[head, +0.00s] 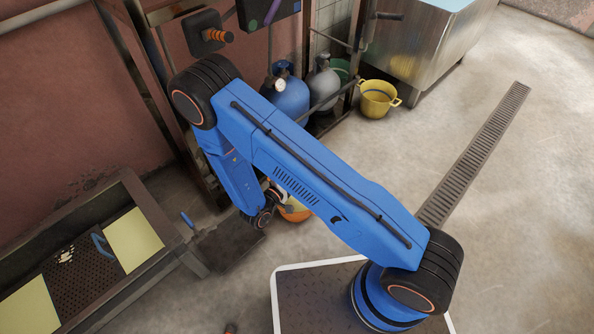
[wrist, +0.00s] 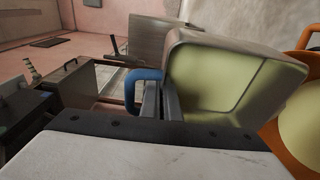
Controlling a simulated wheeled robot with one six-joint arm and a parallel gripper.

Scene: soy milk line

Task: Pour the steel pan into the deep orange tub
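The steel pan (wrist: 188,52) is close in front of my gripper in the wrist view, tilted, with a pale yellow-green inside. I cannot tell how much of that is liquid. My gripper (wrist: 160,102) is shut on the pan's blue handle (wrist: 133,84). The deep orange tub (wrist: 278,138) is at the right edge of the wrist view, beside the pan, with pale yellow inside. In the head view the orange tub (head: 296,213) shows only in part below my blue arm, which hides most of the pan and my fingers.
A metal trough (head: 150,213) with pale yellow slabs stands at left. Blue (head: 290,97) and grey (head: 322,84) cylinders stand in a rack behind my arm. A yellow pot (head: 378,99) sits by a steel tank (head: 430,45). The floor right of the drain grate (head: 475,155) is clear.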

